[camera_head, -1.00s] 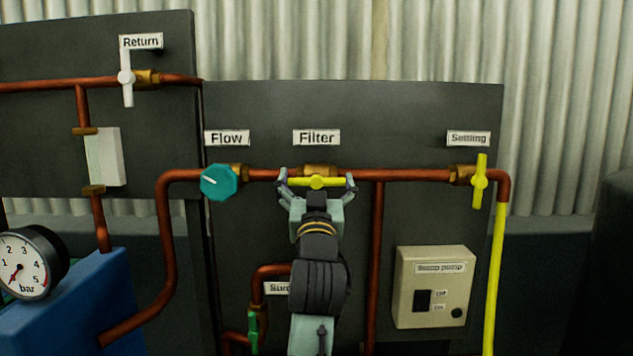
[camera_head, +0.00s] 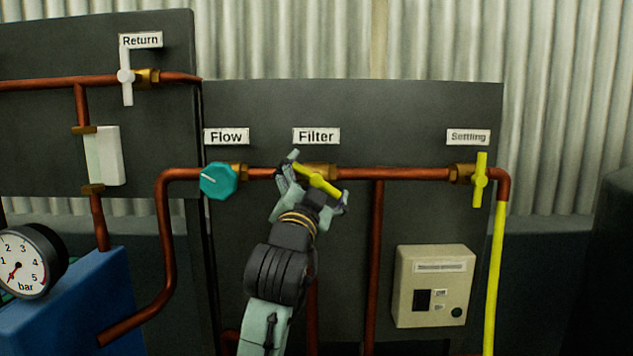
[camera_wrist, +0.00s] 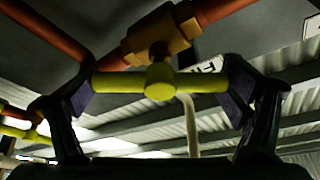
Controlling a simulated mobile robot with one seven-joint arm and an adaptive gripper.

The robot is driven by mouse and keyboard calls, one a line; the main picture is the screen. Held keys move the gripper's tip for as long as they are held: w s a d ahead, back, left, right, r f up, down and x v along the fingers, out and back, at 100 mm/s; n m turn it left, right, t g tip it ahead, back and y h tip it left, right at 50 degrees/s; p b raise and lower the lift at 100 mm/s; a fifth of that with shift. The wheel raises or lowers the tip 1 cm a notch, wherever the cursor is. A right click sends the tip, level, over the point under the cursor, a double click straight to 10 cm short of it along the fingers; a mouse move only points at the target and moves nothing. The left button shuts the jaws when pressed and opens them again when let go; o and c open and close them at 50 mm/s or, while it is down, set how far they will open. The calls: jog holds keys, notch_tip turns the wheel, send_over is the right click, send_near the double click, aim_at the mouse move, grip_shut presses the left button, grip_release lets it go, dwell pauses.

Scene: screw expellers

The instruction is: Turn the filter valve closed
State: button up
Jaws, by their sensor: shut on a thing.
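The filter valve has a yellow bar handle (camera_head: 319,181) on a brass body (camera_head: 322,168), under the "Filter" label (camera_head: 316,136) in the head view. The handle is tilted, its left end higher than its right, and lies oblique to the copper pipe. My gripper (camera_head: 316,183) is shut on the handle, with one finger at each end. In the wrist view the yellow handle (camera_wrist: 160,82) spans between my two fingers, and the brass valve body (camera_wrist: 160,35) is behind it.
A teal flow knob (camera_head: 218,181) is close on the left. A yellow settling valve handle (camera_head: 480,181) stands upright at the right. A beige switch box (camera_head: 435,287) is at the lower right. A pressure gauge (camera_head: 24,262) is at the far left.

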jog(key=m+g+h, duration=0.1)
jog(key=m, duration=0.2)
jog(key=m+g+h, duration=0.1)
jog(key=m, duration=0.3)
jog(key=m+g, duration=0.2)
jog(key=m, duration=0.3)
jog(key=shift+f, duration=0.1)
jog(key=shift+m+g, duration=0.3)
jog(key=o, duration=0.9)
jog(key=v, duration=1.2)
jog(key=shift+f, duration=0.1)
